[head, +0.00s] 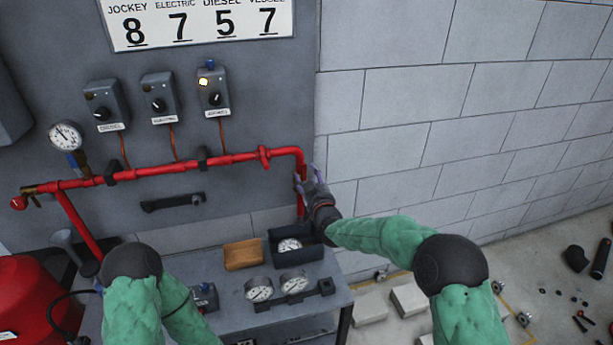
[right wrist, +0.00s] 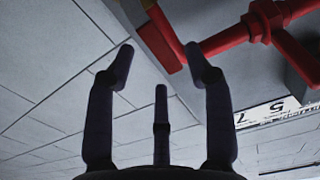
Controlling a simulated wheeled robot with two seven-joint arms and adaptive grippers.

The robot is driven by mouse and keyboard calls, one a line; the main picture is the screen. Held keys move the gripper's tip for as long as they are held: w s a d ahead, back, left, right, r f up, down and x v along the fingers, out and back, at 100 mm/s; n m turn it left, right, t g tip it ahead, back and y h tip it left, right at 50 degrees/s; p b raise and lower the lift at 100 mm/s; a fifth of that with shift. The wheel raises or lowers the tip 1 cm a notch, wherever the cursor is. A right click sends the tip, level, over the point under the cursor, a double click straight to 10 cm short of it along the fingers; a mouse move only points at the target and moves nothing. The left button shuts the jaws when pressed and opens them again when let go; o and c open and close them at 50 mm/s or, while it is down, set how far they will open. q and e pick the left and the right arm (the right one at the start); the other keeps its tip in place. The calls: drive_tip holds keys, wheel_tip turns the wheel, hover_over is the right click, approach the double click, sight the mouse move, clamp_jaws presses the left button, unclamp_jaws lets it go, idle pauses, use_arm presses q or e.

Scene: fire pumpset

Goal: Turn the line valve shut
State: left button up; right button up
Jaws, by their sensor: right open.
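The red pipe (head: 225,160) runs along the grey panel and turns down at its right end. My right gripper (head: 306,180) is by that downward stretch, its fingers pointing up. In the right wrist view my right gripper (right wrist: 158,62) is open, with a flat-sided red bar (right wrist: 158,38) showing between and beyond its fingertips. I cannot tell whether the fingers touch the bar, or whether it is the line valve's handle. A red fitting (right wrist: 262,22) joins pipes beyond the right finger. My left gripper is out of view.
A grey bench (head: 235,290) below holds gauges (head: 293,281), a dark bin (head: 283,238) and a wooden block (head: 244,254). Switch boxes (head: 158,99) and a pressure gauge (head: 65,135) are on the panel. A block wall (head: 400,120) stands right of the pipe.

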drive_tip(key=shift+x, duration=1.3)
clamp_jaws()
